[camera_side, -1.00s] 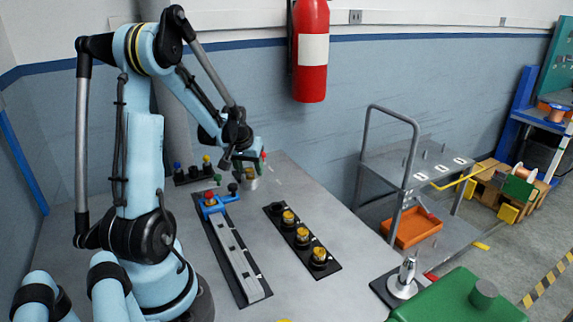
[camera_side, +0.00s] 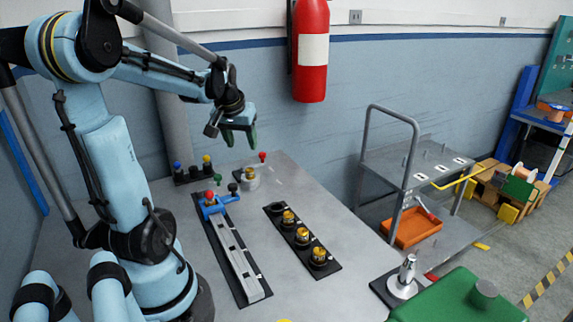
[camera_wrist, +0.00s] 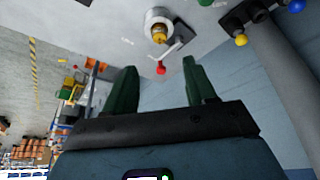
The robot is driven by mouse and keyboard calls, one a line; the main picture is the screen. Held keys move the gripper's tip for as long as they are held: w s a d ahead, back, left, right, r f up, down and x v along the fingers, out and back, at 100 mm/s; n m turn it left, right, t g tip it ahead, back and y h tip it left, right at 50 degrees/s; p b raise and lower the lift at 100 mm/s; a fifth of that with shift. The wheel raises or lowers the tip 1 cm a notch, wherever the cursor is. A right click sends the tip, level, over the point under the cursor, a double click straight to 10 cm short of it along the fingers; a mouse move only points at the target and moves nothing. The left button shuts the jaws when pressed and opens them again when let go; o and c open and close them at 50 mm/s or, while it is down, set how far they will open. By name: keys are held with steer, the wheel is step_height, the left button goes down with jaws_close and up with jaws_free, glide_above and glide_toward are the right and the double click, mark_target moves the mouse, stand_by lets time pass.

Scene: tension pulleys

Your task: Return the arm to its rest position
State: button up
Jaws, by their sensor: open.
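My gripper (camera_side: 240,137) is open and empty, raised above the back of the grey table (camera_side: 190,265). Its green fingers stand apart in the wrist view (camera_wrist: 160,85). Below it in the side view is a silver holder with a brass-coloured pulley (camera_side: 250,179) at its centre, which also shows in the wrist view (camera_wrist: 159,32). A red-knobbed lever (camera_side: 262,157) is beside this holder. The gripper is clear of both.
A black plate (camera_side: 276,208) carries several pulleys. Colored knobs (camera_side: 193,170) stand at the back. A silver post (camera_side: 406,275) and green box (camera_side: 460,298) are at right. A grey cart (camera_side: 415,165) stands beyond.

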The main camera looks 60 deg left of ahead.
steer(key=shift+s+r, duration=0.1)
steer(key=shift+r, duration=0.15)
steer(key=shift+d, duration=0.1)
steer(key=w+d+m+t+h, duration=0.1)
steer(key=d+m, duration=0.2)
steer(key=d, duration=0.6)
steer(key=w+d+m+t+h, duration=0.1)
steer(key=d+m, duration=0.2)
steer(key=d, duration=0.7)
steer(key=w+d+f+m+t+h, duration=0.1)
steer(key=d+m+t, duration=0.1)
steer(key=d, duration=0.8)
steer(key=shift+m, duration=0.9)
